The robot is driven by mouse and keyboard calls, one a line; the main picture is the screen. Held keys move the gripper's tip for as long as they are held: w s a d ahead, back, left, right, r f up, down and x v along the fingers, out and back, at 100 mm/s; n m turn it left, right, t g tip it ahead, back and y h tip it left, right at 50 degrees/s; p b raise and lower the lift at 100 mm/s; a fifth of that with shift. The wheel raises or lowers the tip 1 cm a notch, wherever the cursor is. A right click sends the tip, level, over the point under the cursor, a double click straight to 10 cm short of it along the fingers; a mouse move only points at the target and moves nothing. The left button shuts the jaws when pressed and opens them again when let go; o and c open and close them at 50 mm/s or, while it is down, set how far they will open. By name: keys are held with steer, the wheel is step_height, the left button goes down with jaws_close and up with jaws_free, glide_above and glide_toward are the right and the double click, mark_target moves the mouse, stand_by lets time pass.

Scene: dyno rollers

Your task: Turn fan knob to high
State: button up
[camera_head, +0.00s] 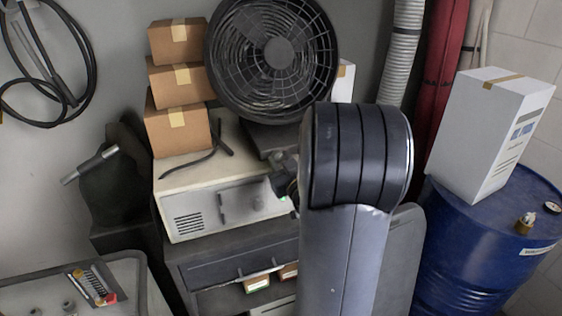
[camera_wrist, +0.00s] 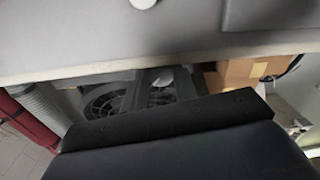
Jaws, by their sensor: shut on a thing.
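The black round fan (camera_head: 277,52) stands on top of a cream metal box (camera_head: 172,190), in front of the wall. It also shows in the wrist view (camera_wrist: 108,100). My gripper (camera_head: 280,187) is at the right part of the box's front panel, largely hidden behind my arm. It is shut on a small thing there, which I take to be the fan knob. The knob itself is hidden, so its setting cannot be read. In the wrist view, a dark part of my gripper fills the lower half, close to a pale grey surface above.
Cardboard boxes (camera_head: 178,88) are stacked left of the fan. A dark drawer cabinet (camera_head: 232,268) stands below the cream box. A blue drum (camera_head: 455,250) carrying a white carton (camera_head: 480,130) stands at right. A tray table (camera_head: 30,275) is at lower left.

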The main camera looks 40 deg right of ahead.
steer(key=shift+c, duration=0.6)
steer(key=shift+m+b, duration=0.3)
steer(key=shift+m, duration=0.5)
steer(key=o, duration=0.7)
steer(key=b+v, duration=0.2)
steer(key=v, duration=0.8)
steer(key=shift+s+a, duration=0.1)
steer(key=shift+s, duration=0.3)
